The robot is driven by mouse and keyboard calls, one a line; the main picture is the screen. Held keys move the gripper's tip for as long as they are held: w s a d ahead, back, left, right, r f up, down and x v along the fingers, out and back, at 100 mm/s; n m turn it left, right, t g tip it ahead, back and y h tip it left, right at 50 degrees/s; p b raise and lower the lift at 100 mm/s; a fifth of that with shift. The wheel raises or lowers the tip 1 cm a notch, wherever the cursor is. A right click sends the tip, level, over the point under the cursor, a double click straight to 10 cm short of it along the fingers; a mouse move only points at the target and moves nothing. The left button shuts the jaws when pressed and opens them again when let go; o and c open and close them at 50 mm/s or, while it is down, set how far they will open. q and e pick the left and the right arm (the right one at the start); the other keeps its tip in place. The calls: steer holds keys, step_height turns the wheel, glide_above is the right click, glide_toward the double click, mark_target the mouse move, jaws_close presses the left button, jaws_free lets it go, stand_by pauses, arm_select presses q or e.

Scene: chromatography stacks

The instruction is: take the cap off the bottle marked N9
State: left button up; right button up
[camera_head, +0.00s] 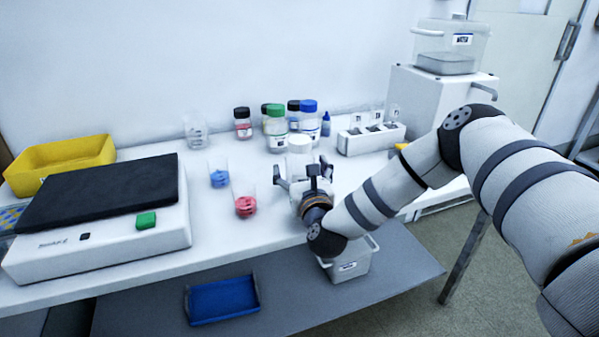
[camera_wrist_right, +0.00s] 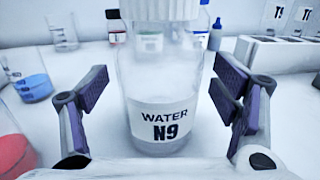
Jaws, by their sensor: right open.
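The bottle marked N9 (camera_wrist_right: 165,132) is clear, with a white label reading WATER N9. It stands upright on the bench with its white cap (camera_wrist_right: 160,8) on, cut off by the top edge of the right wrist view. In the head view the white cap (camera_head: 299,143) shows above my right gripper, and the bottle's lower part is hidden behind the gripper. My right gripper (camera_head: 303,172) is open, with one finger on each side of the bottle body, below the cap. Gaps show between the finger pads and the glass. My left gripper is not in view.
Beakers with blue (camera_head: 219,178) and red (camera_head: 245,205) contents stand left of the gripper. Several capped bottles, one green-capped (camera_head: 277,128), stand behind N9. A white rack (camera_head: 370,139) is at right. A scale-like device (camera_head: 100,228) and yellow tray (camera_head: 62,160) fill the left.

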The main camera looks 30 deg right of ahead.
mark_target(308, 138)
steer(key=shift+w+d+f, duration=0.1)
steer(key=shift+w+f, duration=0.05)
steer(key=shift+w, duration=0.15)
steer(key=c, duration=1.4)
steer(key=shift+r, duration=0.25)
steer(key=shift+c, duration=0.4)
step_height(308, 138, up, 3)
steer(key=shift+f, duration=0.15)
steer(key=s+r, duration=0.1)
steer(key=r, duration=0.1)
steer(key=s+r+p, duration=0.1)
steer(key=s+r, duration=0.1)
steer(key=s+a+r+p, duration=0.1)
steer(key=s+r, duration=0.1)
steer(key=r, duration=0.1)
steer(key=shift+a+r, duration=0.1)
steer(key=s+a+r+p, duration=0.1)
steer(key=s+a+r, duration=0.1)
steer(key=s, duration=0.6)
steer(key=shift+s+a+r, duration=0.2)
steer(key=shift+s+r, duration=0.1)
steer(key=shift+r, duration=0.1)
steer(key=o, duration=0.7)
steer(key=shift+c, duration=0.2)
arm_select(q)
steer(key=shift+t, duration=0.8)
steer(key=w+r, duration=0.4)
arm_select(e)
steer(key=c, duration=1)
steer(key=shift+f, duration=0.1)
